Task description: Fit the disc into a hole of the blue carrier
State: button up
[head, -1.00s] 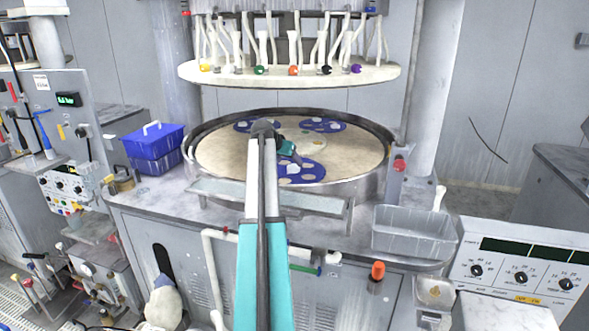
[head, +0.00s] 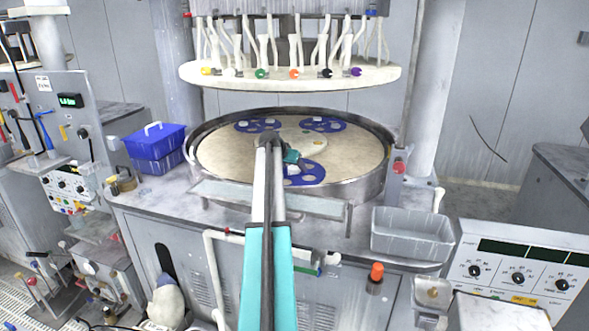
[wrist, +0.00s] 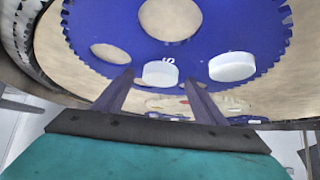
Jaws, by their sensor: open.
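The nearest blue carrier (head: 312,174) lies on the round platen, partly hidden by my arm. In the wrist view the toothed carrier (wrist: 210,35) fills the top, with a large middle hole and an empty oval hole (wrist: 110,53) at left. A white disc (wrist: 160,73) shows between and just beyond the fingertips of my gripper (wrist: 159,79). A second white disc (wrist: 232,66) is to its right on the carrier. I cannot tell whether either disc sits down in a hole. My gripper (head: 291,163) is open over the carrier, with no visible grip on the disc.
Two more blue carriers (head: 323,124) (head: 257,126) lie at the back of the platen (head: 225,155). A raised metal rim (head: 372,183) surrounds it. A cream plate with hoses (head: 290,74) hangs above. A blue box (head: 153,150) stands left, a grey bin (head: 411,235) right.

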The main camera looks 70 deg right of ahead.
aim_at(292, 169)
dwell(0.5)
jog(key=c, duration=1.2)
jog(key=shift+r, duration=0.1)
notch_tip(292, 169, up, 10)
jog(key=b, duration=0.3)
jog(key=shift+w, duration=0.1)
dwell(0.4)
